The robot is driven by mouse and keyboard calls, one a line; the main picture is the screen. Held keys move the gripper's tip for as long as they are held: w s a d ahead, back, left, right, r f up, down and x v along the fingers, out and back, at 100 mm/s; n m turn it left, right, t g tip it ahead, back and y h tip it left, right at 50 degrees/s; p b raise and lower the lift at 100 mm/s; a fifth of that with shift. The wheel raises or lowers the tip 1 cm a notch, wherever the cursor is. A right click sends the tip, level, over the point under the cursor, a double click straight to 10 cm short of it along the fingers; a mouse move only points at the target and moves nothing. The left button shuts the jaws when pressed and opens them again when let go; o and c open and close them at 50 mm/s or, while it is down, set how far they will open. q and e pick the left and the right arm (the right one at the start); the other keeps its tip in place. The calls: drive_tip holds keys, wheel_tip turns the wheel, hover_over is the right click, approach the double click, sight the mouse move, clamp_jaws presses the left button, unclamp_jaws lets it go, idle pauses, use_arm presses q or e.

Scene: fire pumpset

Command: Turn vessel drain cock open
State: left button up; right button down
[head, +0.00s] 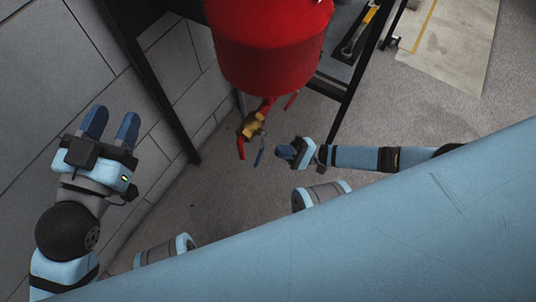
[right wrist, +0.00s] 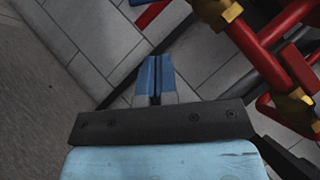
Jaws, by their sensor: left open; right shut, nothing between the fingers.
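The red vessel (head: 268,45) hangs at the top middle of the head view. I cannot tell for certain which lever works the drain. My left gripper (head: 110,124) is open and empty at the left, away from the cock.
A grey block wall (head: 180,60) runs along the left. Dark frame legs (head: 158,90) stand near the vessel. Red pipes (right wrist: 275,65) with another brass fitting (right wrist: 295,107) fill the right of the right wrist view. The floor (head: 205,205) below the cock is clear.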

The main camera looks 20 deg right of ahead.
sight(260, 151)
use_arm(q)
drive_tip(key=shift+w+a+m+b, duration=0.1)
drive_tip(key=shift+w+m+b, duration=0.05)
drive_tip(key=shift+m+b, duration=0.2)
use_arm(e)
drive_tip(key=s+a+r, duration=0.1)
drive_tip(key=a+r, duration=0.2)
drive_tip(key=a, duration=0.2)
drive_tip(key=shift+s+r, duration=0.2)
drive_tip(key=shift+r, duration=0.05)
use_arm(q)
drive_tip(key=shift+r, duration=0.1)
